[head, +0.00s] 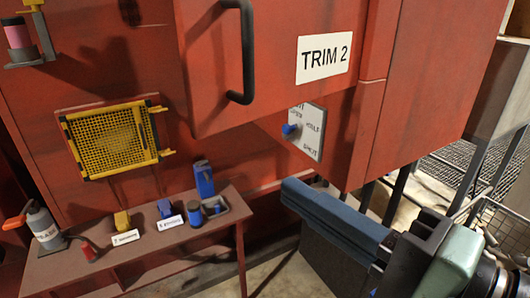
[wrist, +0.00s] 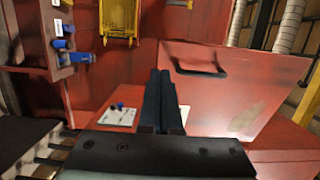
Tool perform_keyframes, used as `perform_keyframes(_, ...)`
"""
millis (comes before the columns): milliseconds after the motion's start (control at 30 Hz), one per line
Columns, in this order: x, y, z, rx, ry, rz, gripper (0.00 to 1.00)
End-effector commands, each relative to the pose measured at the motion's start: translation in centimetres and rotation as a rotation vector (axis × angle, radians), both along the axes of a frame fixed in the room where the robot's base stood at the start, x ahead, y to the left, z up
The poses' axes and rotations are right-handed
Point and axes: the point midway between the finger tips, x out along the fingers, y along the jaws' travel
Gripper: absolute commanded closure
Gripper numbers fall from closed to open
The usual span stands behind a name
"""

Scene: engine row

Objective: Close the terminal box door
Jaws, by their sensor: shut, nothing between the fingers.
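The red panel with a black bar handle (head: 239,50) and a white "TRIM 2" label (head: 324,57) appears to be the terminal box door (head: 215,100). It fills the top middle of the head view. A red panel with a dark handle also shows at right in the wrist view (wrist: 240,85), slanted. The door looks swung out, but its exact angle is unclear. My gripper (head: 285,187) is below and right of the handle in the head view, its blue fingers together and empty. In the wrist view the fingers (wrist: 160,73) overlap the panel's left side; contact cannot be told.
A white switch plate (head: 309,144) with a blue knob sits under the door. A yellow mesh guard (head: 115,138) hangs on the red wall at left. A low bench (head: 175,250) below holds several blue and yellow items. A wire basket (head: 505,235) stands at right.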

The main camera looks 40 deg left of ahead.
Motion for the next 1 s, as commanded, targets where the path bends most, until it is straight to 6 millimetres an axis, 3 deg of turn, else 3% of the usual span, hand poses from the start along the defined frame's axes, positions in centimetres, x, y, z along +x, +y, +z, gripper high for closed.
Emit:
perform_keyframes(167, 0.1, 1.8, 0.2, 0.001, 0.007, 0.01, 1.0)
perform_keyframes(633, 1.9, 11.2, 0.4, 0.0, 0.005, 0.008, 1.0)
perform_keyframes(800, 2.3, 13.1, 0.3, 0.002, 0.004, 0.006, 1.0)
perform_keyframes(1000, 2.4, 13.7, 0.0, 0.001, 0.0, 0.003, 1.0)
